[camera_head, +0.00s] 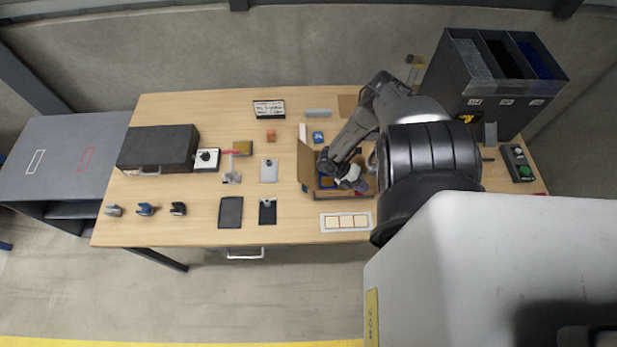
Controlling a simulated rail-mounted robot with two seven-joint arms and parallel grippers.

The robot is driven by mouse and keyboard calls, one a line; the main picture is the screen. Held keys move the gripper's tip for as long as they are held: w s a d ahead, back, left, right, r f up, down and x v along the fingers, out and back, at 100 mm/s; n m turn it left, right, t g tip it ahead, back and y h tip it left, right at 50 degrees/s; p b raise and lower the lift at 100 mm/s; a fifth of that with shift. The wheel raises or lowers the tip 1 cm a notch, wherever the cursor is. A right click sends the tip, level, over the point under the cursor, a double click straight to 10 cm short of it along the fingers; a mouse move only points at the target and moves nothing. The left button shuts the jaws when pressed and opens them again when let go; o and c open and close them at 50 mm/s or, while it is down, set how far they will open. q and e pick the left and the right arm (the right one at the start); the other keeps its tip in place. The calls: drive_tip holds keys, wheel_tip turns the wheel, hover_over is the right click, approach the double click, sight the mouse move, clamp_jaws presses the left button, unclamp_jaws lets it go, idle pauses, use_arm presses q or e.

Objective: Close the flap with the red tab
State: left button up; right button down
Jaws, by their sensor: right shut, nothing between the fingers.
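An open cardboard box (304,183) stands right of the table's middle. Its left flap (305,163) stands up, and a blue item (327,182) shows inside. My right gripper (354,182) is shut and empty, low over the right part of the box. Whether it touches the box cannot be told. My arm hides the box's back and right sides and any flaps there. No red tab can be made out on the visible flap. My left gripper is not in view.
A white tray (347,229) with square pads lies in front of the box. A red-handled clamp (232,168), a small plate (269,171) and a dark case (158,148) stand to the left. A three-slot bin (463,100) stands at the back right.

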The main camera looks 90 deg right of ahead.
wheel_tip(320, 180, up, 2)
drive_tip(key=shift+r+p, duration=0.15)
drive_tip(key=shift+p, duration=0.5)
use_arm(q)
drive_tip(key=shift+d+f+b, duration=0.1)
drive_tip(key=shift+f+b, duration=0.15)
drive_tip(key=shift+b, duration=1.25)
use_arm(e)
drive_tip(key=w+f+v, duration=0.1)
drive_tip(key=v, duration=0.8)
drive_tip(key=shift+w, duration=0.25)
drive_tip(key=shift+r, duration=0.1)
